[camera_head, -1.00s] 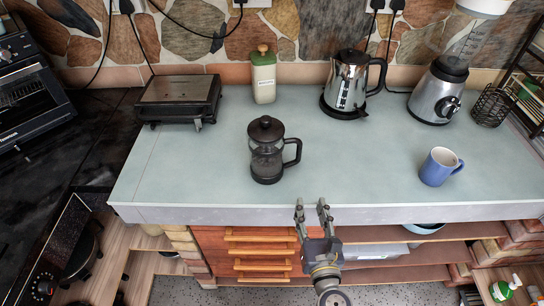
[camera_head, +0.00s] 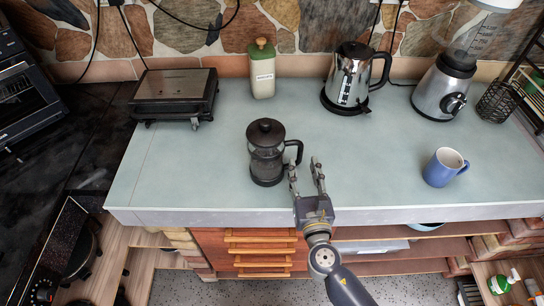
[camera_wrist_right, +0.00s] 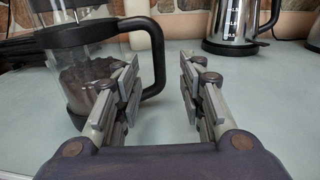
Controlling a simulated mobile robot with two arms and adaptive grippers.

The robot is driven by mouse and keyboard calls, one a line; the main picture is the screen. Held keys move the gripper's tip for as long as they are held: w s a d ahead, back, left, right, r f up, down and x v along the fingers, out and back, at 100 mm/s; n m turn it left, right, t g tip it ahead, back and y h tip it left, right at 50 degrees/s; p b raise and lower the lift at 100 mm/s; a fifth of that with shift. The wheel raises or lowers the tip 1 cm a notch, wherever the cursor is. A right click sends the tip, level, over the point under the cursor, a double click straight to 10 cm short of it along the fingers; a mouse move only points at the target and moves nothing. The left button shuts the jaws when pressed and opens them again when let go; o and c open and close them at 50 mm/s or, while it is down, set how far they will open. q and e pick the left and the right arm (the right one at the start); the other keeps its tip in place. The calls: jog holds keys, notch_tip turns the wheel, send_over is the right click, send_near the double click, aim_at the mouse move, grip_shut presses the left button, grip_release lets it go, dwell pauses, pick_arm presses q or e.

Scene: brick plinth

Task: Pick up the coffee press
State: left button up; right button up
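The coffee press (camera_head: 266,152) stands upright on the pale worktop, with a black lid, a clear body and a black handle on its right side. In the right wrist view the coffee press (camera_wrist_right: 88,72) is at the left, with dark contents low in the glass. My right gripper (camera_head: 305,168) is open just in front of and right of the press, near the handle. In the right wrist view its fingers (camera_wrist_right: 160,85) are spread, and the handle shows behind the left finger. Nothing is between the fingertips. My left gripper is not in view.
A blue mug (camera_head: 445,167) stands to the right. A steel kettle (camera_head: 352,80), a blender (camera_head: 446,88), a green-lidded canister (camera_head: 262,72) and a contact grill (camera_head: 175,95) stand farther back. The worktop (camera_head: 370,155) is clear between press and mug.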

aim_at(300, 156)
jog(key=w, duration=0.1)
jog(key=w+p, duration=0.1)
jog(key=w, duration=0.2)
jog(key=shift+w+a, duration=0.35)
jog(key=shift+w, duration=0.05)
jog(key=shift+w+f, duration=0.1)
jog(key=shift+w, duration=0.35)
grip_shut()
